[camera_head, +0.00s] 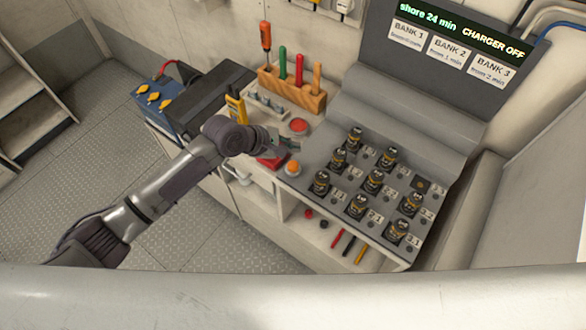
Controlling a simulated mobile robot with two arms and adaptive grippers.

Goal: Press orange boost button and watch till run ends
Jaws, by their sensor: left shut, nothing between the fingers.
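The orange boost button (293,168) stands on the left edge of the grey sloped panel (305,155). My left arm comes in from the left, and its gripper (288,143) is shut and empty just behind the button, seemingly apart from it. A larger red button (299,126) sits farther back. The display (462,30) at the top right reads "shore 24 min" and "CHARGER OFF". Below it are labels for BANK 1 (407,33), BANK 2 (446,52) and BANK 3 (487,71). My right gripper is not in view.
Several dark cylindrical cells (373,180) stand in rows on the panel; one socket (421,184) at the right is empty. A wooden tool block (292,92), a yellow meter (236,108) and a blue battery (157,103) are behind. A shelf below holds coloured sticks (348,243).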

